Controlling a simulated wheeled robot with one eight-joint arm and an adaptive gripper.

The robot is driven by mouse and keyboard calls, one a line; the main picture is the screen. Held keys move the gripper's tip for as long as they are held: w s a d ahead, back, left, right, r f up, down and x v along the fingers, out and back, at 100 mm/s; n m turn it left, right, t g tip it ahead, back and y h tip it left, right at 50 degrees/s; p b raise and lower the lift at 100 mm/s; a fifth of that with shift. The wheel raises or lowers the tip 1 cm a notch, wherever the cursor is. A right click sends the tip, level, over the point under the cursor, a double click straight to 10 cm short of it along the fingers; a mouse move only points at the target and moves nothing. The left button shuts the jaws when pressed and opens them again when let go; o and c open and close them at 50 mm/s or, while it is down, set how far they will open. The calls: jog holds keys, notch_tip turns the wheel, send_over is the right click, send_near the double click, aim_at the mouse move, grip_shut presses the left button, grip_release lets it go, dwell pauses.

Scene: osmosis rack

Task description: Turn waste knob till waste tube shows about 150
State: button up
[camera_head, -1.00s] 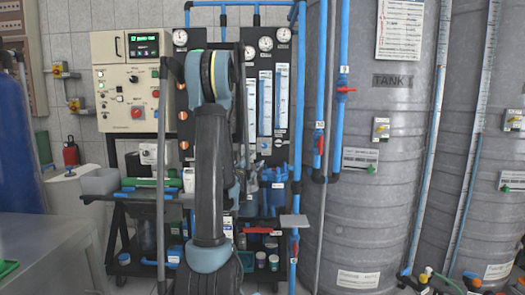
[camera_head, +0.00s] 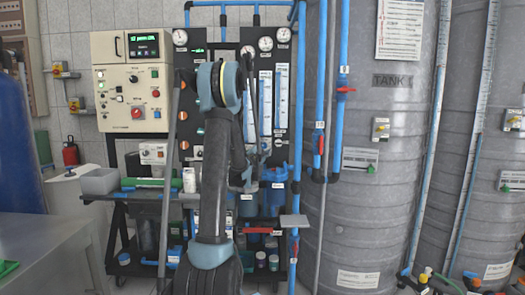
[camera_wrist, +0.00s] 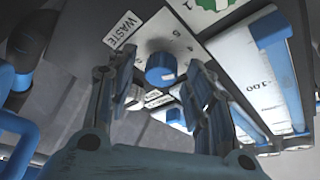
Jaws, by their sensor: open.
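The waste knob (camera_wrist: 161,69) is a round blue knob on a pale plate, beside a white label reading WASTE (camera_wrist: 121,31). In the wrist view my gripper (camera_wrist: 158,82) is open, one finger on each side of the knob in the picture. I cannot tell whether the fingers touch it. A white scale tube with blue parts (camera_wrist: 278,70) hangs at the right, with a mark near 100. In the head view the tall flow tubes (camera_head: 281,98) stand on the dark panel; their readings are too small to read. My arm hides part of the panel.
A cream control box (camera_head: 133,82) is left of the panel. Blue pipes (camera_head: 297,150) run upright at its right, before large grey tanks (camera_head: 365,225). A small grey plate (camera_head: 294,221) juts out low on the right. A metal table (camera_head: 45,245) fills the lower left.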

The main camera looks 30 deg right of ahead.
jog(key=shift+d, duration=0.1)
jog(key=c, duration=1.1)
jog(key=shift+o, duration=0.2)
jog(key=shift+m, duration=0.4)
jog(key=m+g, duration=0.1)
jog(key=m, duration=0.3)
jog(key=shift+r+g+y, duration=0.15)
jog(key=shift+g+y, duration=0.15)
jog(key=shift+g, duration=0.1)
jog(key=m+y, duration=0.1)
jog(key=m, duration=0.3)
jog(key=shift+s+g, duration=0.1)
jog(key=shift+g, duration=0.3)
jog(key=m+y, duration=0.2)
jog(key=m, duration=0.2)
jog(key=shift+r+m+y, duration=0.1)
jog(key=shift+m+y, duration=0.9)
jog(key=shift+m, duration=0.5)
